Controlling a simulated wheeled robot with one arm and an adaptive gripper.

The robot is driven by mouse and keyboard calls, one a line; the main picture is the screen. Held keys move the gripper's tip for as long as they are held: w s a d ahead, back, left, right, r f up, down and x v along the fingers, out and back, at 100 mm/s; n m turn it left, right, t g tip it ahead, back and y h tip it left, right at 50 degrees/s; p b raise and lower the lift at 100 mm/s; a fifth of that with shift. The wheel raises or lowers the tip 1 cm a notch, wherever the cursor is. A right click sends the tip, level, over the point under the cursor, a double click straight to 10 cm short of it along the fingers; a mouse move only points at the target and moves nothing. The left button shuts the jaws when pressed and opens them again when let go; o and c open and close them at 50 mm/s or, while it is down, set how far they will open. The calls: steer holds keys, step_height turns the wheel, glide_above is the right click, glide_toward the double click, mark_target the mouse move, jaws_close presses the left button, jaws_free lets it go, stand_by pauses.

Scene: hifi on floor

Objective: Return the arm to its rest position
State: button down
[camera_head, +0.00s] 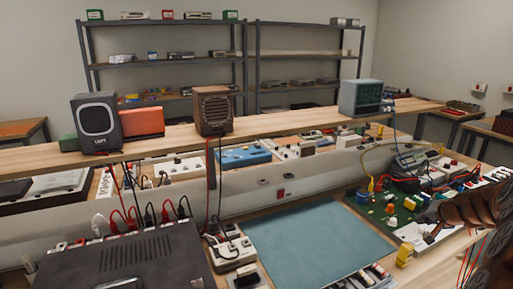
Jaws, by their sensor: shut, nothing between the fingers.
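My arm (482,215) shows as dark, reddish-brown links at the right edge of the head view, cut off by the frame. My gripper (430,217) is at its left end, dark and small in the picture. It is shut and empty, in front of the green circuit board (385,207) on the right of the bench. Its tips overlap the board's right part and a pale panel in the picture; I cannot tell whether they touch anything.
A blue-green mat (315,243) lies bare mid-bench. A black box with cables (125,262) fills the front left. A raised shelf holds a speaker (97,120), a brown heater-like box (213,115) and a grey monitor (361,98). A yellow piece (404,255) stands near my gripper.

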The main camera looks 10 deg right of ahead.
steer(key=a+r+n+g+y, duration=0.2)
steer(key=a+r+n+y, duration=0.1)
steer(key=a, duration=1.5)
steer(key=s+a+r+n+g+y+p, duration=0.1)
steer(key=s+a+n+g, duration=0.1)
steer(key=s+a, duration=0.65)
steer(key=s+a+r+n+g+p, duration=0.15)
steer(key=s+a, duration=0.45)
steer(key=a, duration=0.6)
steer(key=s+a+f+n+g+h, duration=0.1)
steer(key=s+a+n+g, duration=0.1)
steer(key=s, duration=1)
steer(key=s+a+n+g+h, duration=0.1)
steer(key=s+a+g+h, duration=0.1)
steer(key=s, duration=1)
steer(key=shift+f+n+g+p, duration=0.3)
steer(key=shift+f+n+g, duration=0.05)
steer(key=shift+g, duration=0.3)
